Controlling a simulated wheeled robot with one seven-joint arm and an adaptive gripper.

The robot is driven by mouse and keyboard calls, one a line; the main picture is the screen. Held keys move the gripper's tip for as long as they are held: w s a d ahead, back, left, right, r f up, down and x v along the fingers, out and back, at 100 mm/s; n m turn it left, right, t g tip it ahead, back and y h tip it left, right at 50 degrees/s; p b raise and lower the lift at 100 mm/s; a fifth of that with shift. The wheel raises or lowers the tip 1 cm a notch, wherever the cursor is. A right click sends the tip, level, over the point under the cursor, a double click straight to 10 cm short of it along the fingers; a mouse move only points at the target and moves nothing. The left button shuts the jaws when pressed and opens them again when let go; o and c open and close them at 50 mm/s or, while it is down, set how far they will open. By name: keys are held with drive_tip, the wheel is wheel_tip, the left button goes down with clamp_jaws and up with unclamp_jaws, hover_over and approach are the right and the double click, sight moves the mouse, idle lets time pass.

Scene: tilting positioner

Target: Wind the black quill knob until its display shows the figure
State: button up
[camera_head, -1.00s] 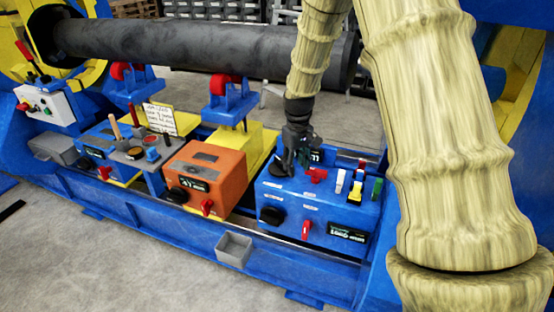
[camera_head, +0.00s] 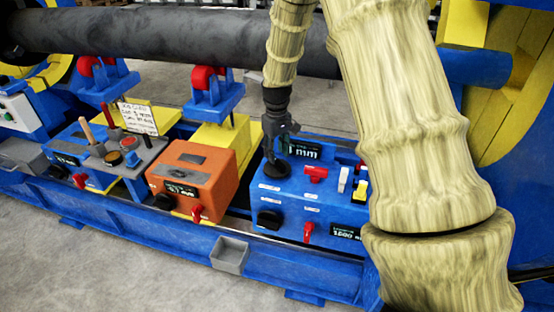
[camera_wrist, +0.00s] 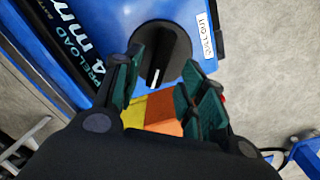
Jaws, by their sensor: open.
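A black round knob (camera_wrist: 164,52) with a white pointer line shows in the wrist view, beside a white label (camera_wrist: 207,36) that seems to read "QUILL OUT". My gripper (camera_wrist: 164,66) is open, its green-padded fingers at either side of the knob's near part. I cannot tell whether they touch it. In the head view my gripper (camera_head: 276,156) points down over this knob (camera_head: 275,170) on top of the blue box (camera_head: 330,205). A dark display (camera_head: 303,150) behind it shows "1 mm", perhaps with digits cut off.
The blue box also has a front black knob (camera_head: 270,219), a front display (camera_head: 346,232) and red handles (camera_head: 315,173). An orange box (camera_head: 190,172) stands to its left. A grey bin (camera_head: 229,254) hangs in front. A dark pipe (camera_head: 170,38) runs behind.

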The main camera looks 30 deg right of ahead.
sight(277, 160)
drive_tip(key=shift+s+f, duration=0.1)
drive_tip(key=shift+f, duration=1.9)
clamp_jaws()
